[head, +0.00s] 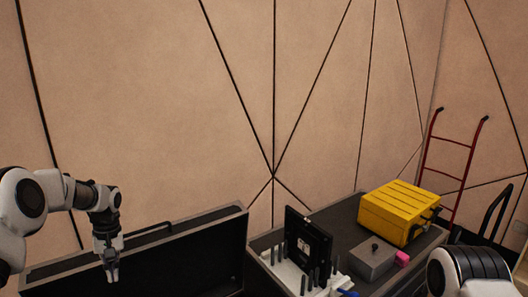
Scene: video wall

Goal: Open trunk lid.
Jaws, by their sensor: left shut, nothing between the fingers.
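The dark trunk lid (200,257) is at the lower left of the head view. It appears raised, with its framed, recessed side facing me and a dark handle (150,228) at its top edge. The trunk body below it is cut off by the bottom of the frame. My left gripper (112,278) hangs fingers down in front of the left part of the lid, shut and empty. I cannot tell whether it touches the lid. My right arm shows at the lower right, but its gripper is out of view.
Right of the lid, a dark-topped case (340,222) carries a yellow toolbox (398,209), a grey box (372,260), a pink block (402,258) and a white rack (283,275) with an upright black panel (305,243). A red hand truck (447,140) leans at the panelled wall.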

